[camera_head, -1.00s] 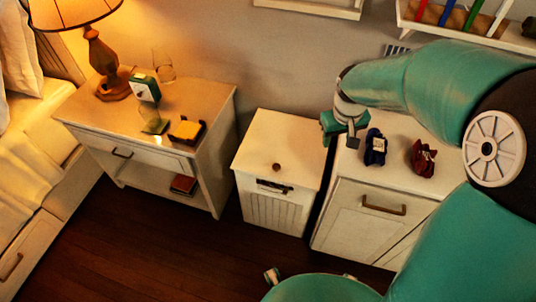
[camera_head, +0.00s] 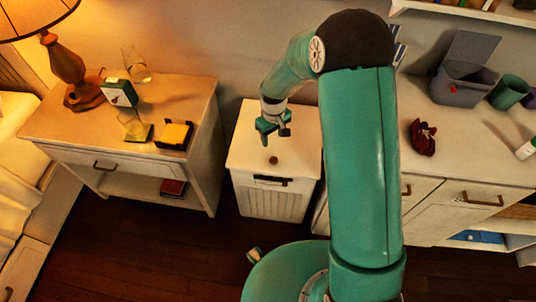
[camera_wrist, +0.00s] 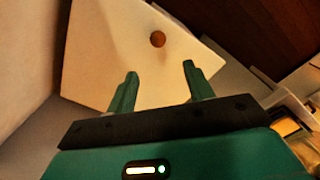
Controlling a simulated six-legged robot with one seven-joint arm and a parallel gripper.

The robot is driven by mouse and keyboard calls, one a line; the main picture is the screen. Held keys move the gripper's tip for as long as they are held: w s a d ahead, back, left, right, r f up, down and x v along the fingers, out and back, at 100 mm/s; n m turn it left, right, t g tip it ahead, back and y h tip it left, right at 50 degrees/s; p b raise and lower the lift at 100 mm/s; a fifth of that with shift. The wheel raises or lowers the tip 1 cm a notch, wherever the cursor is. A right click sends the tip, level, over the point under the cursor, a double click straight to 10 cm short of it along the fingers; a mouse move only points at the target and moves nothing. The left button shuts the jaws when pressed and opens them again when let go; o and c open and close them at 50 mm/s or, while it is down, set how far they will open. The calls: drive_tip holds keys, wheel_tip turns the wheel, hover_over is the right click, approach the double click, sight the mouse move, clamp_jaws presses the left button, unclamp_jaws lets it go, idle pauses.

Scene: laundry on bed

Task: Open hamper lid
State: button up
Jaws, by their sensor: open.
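The white hamper (camera_head: 270,202) stands between the nightstand and the cabinet, with a slatted front and a dark slot near the top. Its lid (camera_head: 245,155) is closed. A round brown knob (camera_head: 273,160) sits near the lid's front edge. My gripper (camera_head: 271,136) is above the lid, just behind the knob, and empty. In the wrist view, the fingers of my gripper (camera_wrist: 158,72) are spread apart. The knob (camera_wrist: 158,39) is beyond the fingertips, roughly centred between them, and not touched. The lid (camera_wrist: 100,50) fills much of that view.
The nightstand (camera_head: 60,130) at left holds a lamp (camera_head: 68,65), a small clock (camera_head: 119,93) and a yellow-topped tray (camera_head: 174,135). The cabinet (camera_head: 460,165) at right holds a dark red item (camera_head: 423,137) and a grey bin (camera_head: 460,85). Dark floor lies in front.

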sight(274, 159)
drive_tip(key=f, duration=1.3)
drive_tip(key=shift+s+d+f, duration=0.1)
drive_tip(key=shift+s+d, duration=0.05)
drive_tip(key=shift+d, duration=0.1)
clamp_jaws()
